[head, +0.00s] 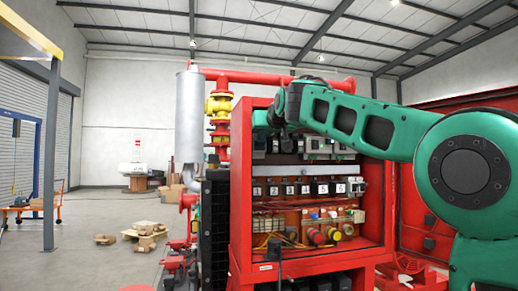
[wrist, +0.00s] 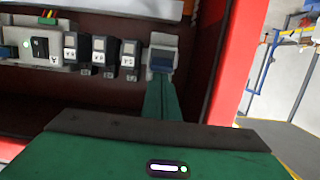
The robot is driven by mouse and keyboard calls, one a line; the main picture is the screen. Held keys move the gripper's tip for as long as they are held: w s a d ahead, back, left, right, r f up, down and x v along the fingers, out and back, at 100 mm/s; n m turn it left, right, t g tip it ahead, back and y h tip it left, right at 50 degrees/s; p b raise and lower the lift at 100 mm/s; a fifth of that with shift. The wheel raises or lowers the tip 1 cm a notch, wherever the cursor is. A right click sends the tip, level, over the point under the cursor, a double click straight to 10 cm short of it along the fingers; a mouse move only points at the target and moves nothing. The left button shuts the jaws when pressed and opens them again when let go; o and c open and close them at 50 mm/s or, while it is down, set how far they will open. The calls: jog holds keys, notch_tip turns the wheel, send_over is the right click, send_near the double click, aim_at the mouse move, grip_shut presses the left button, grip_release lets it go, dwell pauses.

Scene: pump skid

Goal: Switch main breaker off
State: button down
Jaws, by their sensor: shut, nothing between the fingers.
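In the wrist view a light grey breaker with a dark blue-grey face (wrist: 162,59) sits at the end of the upper device row, beside the red cabinet wall. It is probably the main breaker; its lever position cannot be made out. My gripper (wrist: 161,82) is shut and empty, its narrow green fingers pointing at this breaker and covering its near part. I cannot tell whether the tips touch it. In the head view my arm reaches from the right into the upper left of the open red cabinet (head: 240,190); the fingertips are not clear there.
Several smaller dark breakers (wrist: 100,57) stand beside it in the wrist view. In the head view a lower row of numbered switches (head: 306,188) and coloured buttons (head: 317,236) sit below. Open floor (head: 110,215) lies left.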

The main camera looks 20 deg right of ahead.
jog(key=shift+f, duration=0.35)
dwell(0.3)
jog(key=shift+f, duration=0.35)
jog(key=s, duration=0.7)
jog(key=shift+r, duration=0.3)
dwell(0.3)
dwell(0.4)
